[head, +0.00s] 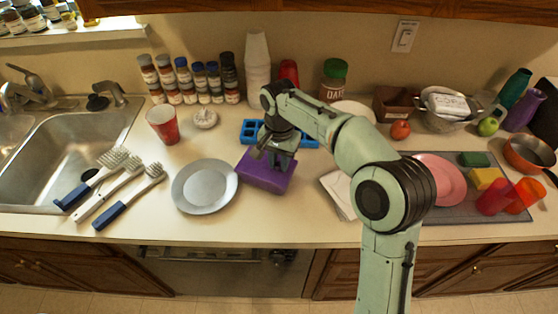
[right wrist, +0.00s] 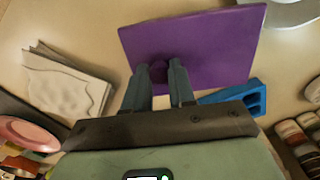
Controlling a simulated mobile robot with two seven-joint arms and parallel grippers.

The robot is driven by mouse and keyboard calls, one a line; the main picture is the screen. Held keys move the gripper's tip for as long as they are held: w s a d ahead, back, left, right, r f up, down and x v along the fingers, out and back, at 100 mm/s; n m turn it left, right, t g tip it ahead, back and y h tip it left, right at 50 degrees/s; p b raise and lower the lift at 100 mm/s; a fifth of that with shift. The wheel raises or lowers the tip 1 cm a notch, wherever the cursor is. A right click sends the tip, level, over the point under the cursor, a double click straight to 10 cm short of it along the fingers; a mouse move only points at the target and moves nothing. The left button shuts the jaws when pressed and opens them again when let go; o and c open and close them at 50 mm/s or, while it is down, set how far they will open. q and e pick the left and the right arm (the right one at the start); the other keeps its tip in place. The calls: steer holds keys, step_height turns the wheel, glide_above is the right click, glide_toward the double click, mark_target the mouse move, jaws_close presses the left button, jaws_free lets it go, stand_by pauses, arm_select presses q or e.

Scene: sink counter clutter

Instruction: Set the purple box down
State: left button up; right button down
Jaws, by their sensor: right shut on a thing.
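The purple box (head: 262,177) is at the middle of the counter, just right of the grey plate (head: 205,187) and in front of the blue tray (head: 250,130). My right gripper (head: 277,157) comes down over it from above and is shut on it. In the right wrist view the two fingers (right wrist: 160,74) close on a small purple part in the middle of the box's broad face (right wrist: 205,45). I cannot tell whether the box's underside touches the counter. My left gripper is not in view.
White napkins (head: 340,192) lie just right of the box. Spice jars (head: 188,80), stacked white cups (head: 257,68) and an oats jar (head: 333,80) stand behind. Brushes (head: 120,183) and the sink (head: 60,145) are left. A drying mat (head: 450,212) with a pink plate (head: 440,177) is right.

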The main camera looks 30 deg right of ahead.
steer(key=shift+w+f, duration=0.1)
steer(key=c, duration=0.9)
jaws_free()
steer(key=shift+c, duration=0.2)
